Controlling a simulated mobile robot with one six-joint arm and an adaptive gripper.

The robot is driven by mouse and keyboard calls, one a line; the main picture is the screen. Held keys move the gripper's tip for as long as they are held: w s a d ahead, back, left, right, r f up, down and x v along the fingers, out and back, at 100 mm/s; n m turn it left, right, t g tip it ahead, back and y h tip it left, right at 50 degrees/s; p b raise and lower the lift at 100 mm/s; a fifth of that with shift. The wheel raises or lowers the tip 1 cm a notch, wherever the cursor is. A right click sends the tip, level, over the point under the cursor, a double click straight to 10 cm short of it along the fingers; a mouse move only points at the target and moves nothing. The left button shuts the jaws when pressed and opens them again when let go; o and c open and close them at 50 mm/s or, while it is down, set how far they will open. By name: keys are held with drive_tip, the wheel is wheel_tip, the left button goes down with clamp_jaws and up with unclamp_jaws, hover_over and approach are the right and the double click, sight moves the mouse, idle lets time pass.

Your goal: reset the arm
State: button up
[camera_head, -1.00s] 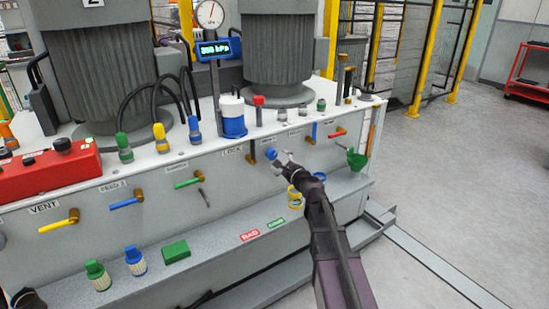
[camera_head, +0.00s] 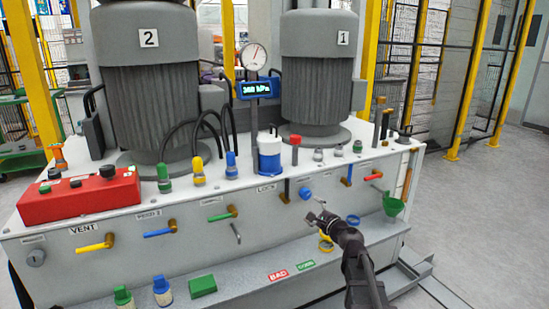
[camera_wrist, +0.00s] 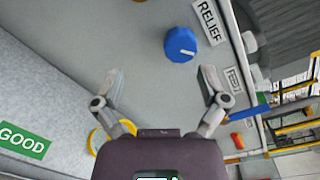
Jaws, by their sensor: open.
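My gripper (camera_head: 318,217) is open and empty in front of the machine's front panel, at the right part of the bench (camera_head: 262,203). In the wrist view the two fingers of my gripper (camera_wrist: 160,85) stand wide apart with nothing between them. The blue relief knob (camera_head: 305,193) is on the panel just above and left of the gripper. It also shows in the wrist view (camera_wrist: 180,44), beyond the fingertips, beside the RELIEF label (camera_wrist: 209,22). My arm comes up from the lower right of the head view.
Yellow rings (camera_head: 326,243) lie on the lower ledge close to my gripper. A green funnel (camera_head: 393,206) is at the panel's right end. Coloured valve handles, such as the yellow vent handle (camera_head: 93,246), stick out along the panel. Open floor (camera_head: 480,210) lies to the right.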

drive_tip(key=s+a+f+n+g, duration=0.7)
drive_tip(key=s+f+n+g, duration=0.2)
drive_tip(key=s+f+n, duration=0.35)
drive_tip(key=s+d+f+n+g+h+p, duration=0.1)
drive_tip(key=s+d+f+n+g+h, duration=0.2)
drive_tip(key=s, duration=0.4)
drive_tip(key=s+d+f+n+g+h, duration=0.2)
drive_tip(key=s+d+n+g+h, duration=0.25)
drive_tip(key=s, duration=0.25)
wheel_tip(320, 180, up, 38)
drive_tip(key=p, duration=3.7)
drive_tip(key=shift+w+a+f+m+t, duration=0.15)
drive_tip(key=shift+a+m+t, duration=0.15)
drive_tip(key=shift+m+t, duration=0.1)
